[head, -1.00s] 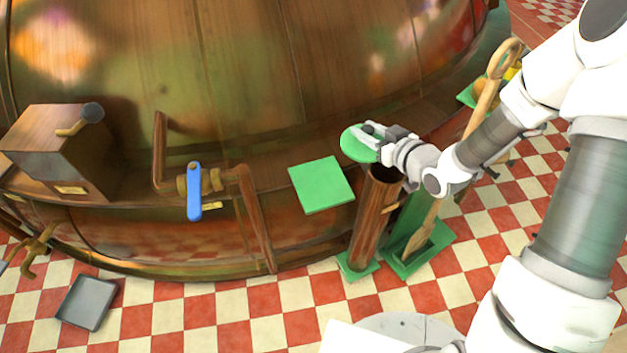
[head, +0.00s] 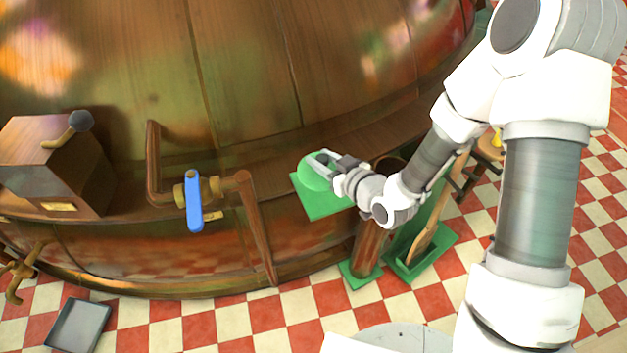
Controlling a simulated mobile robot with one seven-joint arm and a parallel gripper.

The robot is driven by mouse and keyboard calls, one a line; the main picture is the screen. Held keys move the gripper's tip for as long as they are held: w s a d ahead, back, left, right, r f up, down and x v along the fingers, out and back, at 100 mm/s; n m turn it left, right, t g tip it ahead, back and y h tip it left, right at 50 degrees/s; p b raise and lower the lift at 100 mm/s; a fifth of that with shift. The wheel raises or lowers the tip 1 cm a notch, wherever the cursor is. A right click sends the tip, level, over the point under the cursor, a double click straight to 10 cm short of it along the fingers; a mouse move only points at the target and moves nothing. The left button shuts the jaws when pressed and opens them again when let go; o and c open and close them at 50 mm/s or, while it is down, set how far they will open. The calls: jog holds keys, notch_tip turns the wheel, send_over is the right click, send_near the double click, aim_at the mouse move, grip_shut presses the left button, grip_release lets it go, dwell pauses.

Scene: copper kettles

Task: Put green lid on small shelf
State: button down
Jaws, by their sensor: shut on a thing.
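The green lid (head: 313,173) is a round green disc, held at the end of my arm in the head view. My gripper (head: 324,163) is shut on the lid near its right side. The small shelf (head: 322,208) looks to be the flat green square plate on the kettle's ledge. The lid is over the back part of this plate and hides some of it. I cannot tell whether the lid touches the plate or is a little above it.
A copper pipe with a blue-handled valve (head: 194,202) stands left of the plate. A brown upright tube (head: 368,250) on a green base is below my wrist, beside a green holder (head: 421,254) with a wooden paddle. A grey tray (head: 78,325) lies on the checkered floor.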

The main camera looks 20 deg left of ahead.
aim_at(313, 177)
jog(key=shift+s+a+f, duration=0.55)
jog(key=shift+a+f, duration=0.05)
jog(key=shift+a, duration=0.25)
jog(key=shift+a+f, duration=0.1)
jog(key=shift+f, duration=0.1)
jog(key=shift+f+b, duration=0.95)
jog(key=shift+f, duration=0.85)
jog(key=shift+f, duration=0.2)
jog(key=c, duration=0.5)
grip_release()
